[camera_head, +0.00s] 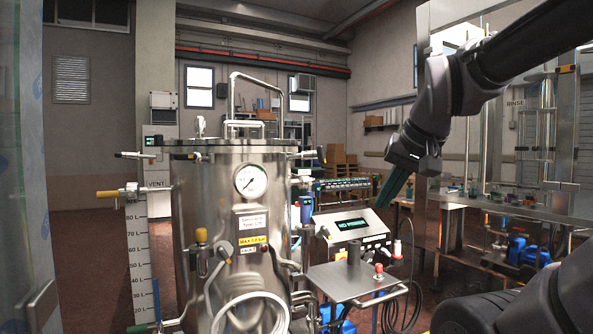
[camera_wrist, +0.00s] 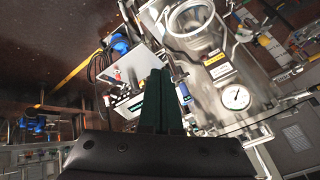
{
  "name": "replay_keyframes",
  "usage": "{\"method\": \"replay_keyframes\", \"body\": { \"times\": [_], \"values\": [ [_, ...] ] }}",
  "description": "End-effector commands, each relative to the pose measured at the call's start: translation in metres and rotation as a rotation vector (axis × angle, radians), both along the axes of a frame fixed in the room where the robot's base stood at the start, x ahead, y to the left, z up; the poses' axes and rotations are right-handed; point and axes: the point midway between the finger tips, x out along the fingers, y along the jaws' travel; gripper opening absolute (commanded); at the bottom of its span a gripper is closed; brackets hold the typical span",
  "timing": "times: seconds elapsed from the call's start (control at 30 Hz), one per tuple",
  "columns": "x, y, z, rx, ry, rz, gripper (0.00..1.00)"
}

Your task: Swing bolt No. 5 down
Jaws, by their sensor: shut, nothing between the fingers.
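A steel pressure vessel (camera_head: 222,240) stands left of centre in the head view, its flat lid (camera_head: 230,144) on top. A rod-like fitting (camera_head: 130,155) sticks out sideways at the left of the lid rim and another (camera_head: 304,154) at the right; both look like swing bolts lying outward. A small upright pale fitting (camera_head: 201,126) stands at the lid's back left. I cannot read any bolt number, so No. 5 cannot be told. My gripper (camera_head: 381,204) is shut and empty, right of the vessel, its dark green fingers pointing down. The fingers (camera_wrist: 158,76) also show in the wrist view, apart from the vessel (camera_wrist: 205,55).
A control panel (camera_head: 350,228) and a small steel shelf (camera_head: 352,280) with a red button stand right of the vessel. A pressure gauge (camera_head: 251,180) is on its front. A tall pipe handle (camera_head: 232,100) rises above the lid. A steel rinse bench (camera_head: 520,205) stands at the right.

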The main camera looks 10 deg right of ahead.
Motion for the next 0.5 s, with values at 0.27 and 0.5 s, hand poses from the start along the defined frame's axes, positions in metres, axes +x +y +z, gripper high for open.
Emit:
{"method": "replay_keyframes", "body": {
  "times": [0.27,0.5],
  "values": [
    [-0.002,0.014,-0.016,0.066,0.112,0.005,0.0],
    [-0.006,0.037,-0.035,0.177,0.283,0.015,0.0]
  ]
}}
